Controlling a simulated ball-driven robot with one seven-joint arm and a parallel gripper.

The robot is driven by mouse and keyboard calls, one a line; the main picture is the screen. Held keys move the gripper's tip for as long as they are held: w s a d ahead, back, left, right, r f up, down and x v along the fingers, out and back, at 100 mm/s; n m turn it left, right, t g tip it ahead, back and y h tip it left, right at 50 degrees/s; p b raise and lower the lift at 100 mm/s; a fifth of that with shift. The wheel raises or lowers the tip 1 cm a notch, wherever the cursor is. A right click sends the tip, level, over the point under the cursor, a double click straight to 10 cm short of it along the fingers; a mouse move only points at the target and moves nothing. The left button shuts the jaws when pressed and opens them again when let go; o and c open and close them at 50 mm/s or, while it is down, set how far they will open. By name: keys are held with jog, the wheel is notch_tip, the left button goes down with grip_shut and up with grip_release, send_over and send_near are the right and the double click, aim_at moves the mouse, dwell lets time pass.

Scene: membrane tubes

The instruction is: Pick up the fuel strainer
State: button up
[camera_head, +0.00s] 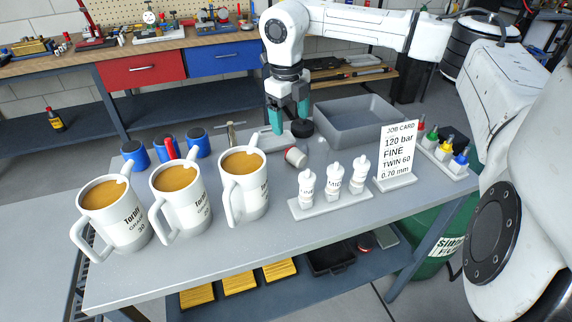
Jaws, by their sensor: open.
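No label in view reads fuel strainer, so I cannot tell for sure which thing it is. A small white cylinder with a red end (295,157) lies on its side on the grey bench (330,232). Three white bottle-shaped pieces stand on a white rack (318,210); their labels seem to include MID. My gripper (289,116) has teal fingertips and is open, low over the back of the bench, behind the white cylinder. A pale block (272,141) and a black round part (301,128) sit under the fingertips; whether they touch is unclear.
A grey tray (392,130) stands behind right. A job card (396,153) and a rack of coloured-top pieces (446,165) stand at right. Three large tan-filled mugs (255,195) stand front left, with blue cylinders (197,142) behind. The front right bench is clear.

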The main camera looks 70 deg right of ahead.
aim_at(291, 148)
jog(key=f, duration=0.7)
jog(key=d+f, duration=0.1)
jog(key=f, duration=0.3)
jog(key=shift+p, duration=0.4)
jog(key=c, duration=1.2)
jog(key=shift+w+d+r, duration=0.1)
jog(key=shift+w+d+r, duration=0.25)
jog(key=shift+d+r, duration=0.05)
jog(key=shift+r, duration=0.05)
jog(key=w+d+r+b, duration=0.1)
jog(key=w+d+r, duration=0.6)
jog(key=d, duration=0.3)
jog(key=shift+w, duration=0.8)
